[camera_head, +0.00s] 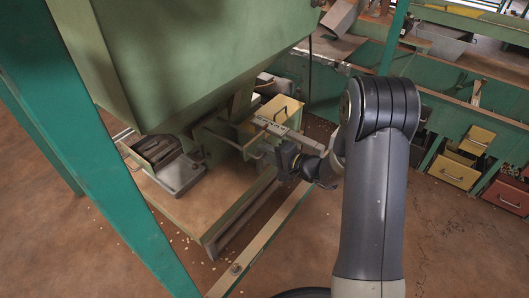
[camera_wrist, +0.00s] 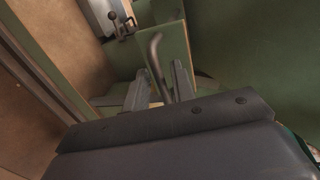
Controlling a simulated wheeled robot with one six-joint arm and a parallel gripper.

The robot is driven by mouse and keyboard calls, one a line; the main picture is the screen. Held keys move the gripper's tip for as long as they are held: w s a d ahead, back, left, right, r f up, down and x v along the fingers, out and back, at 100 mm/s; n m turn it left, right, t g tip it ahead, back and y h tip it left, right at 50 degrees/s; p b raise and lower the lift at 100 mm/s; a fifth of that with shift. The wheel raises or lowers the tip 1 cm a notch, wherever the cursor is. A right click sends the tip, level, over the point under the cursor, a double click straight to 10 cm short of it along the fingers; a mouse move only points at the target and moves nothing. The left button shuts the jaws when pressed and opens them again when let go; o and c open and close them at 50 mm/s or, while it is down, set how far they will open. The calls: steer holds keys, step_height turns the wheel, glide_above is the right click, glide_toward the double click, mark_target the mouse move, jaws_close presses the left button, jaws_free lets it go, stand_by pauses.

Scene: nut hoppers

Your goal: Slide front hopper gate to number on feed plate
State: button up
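The large green hopper (camera_head: 180,60) fills the upper left of the head view. Below its outlet, at its right, is a yellow-green gate housing (camera_head: 246,131) with a grey metal bar (camera_head: 290,135) across it. My gripper (camera_head: 272,157) is beside this housing, on its near right side. In the wrist view, my gripper (camera_wrist: 160,88) has its two fingers apart. A curved grey handle (camera_wrist: 156,55) stands in front of a green panel (camera_wrist: 176,45), its lower end between the fingers; contact cannot be told. No number is legible on any plate.
A second metal outlet tray (camera_head: 180,172) sits on the wooden platform (camera_head: 215,208) to the left. A green post (camera_head: 85,140) crosses the left side. Yellow bins (camera_head: 455,170) and a red bin (camera_head: 507,195) stand at the right. Brown floor is open at the lower right.

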steer(key=p+v, duration=0.1)
steer(key=v, duration=0.9)
steer(key=shift+p, duration=0.3)
steer(key=b+x, duration=0.2)
steer(key=x, duration=0.8)
steer(key=shift+w+a, duration=0.3)
steer(key=shift+a, duration=0.05)
steer(key=shift+s, duration=0.1)
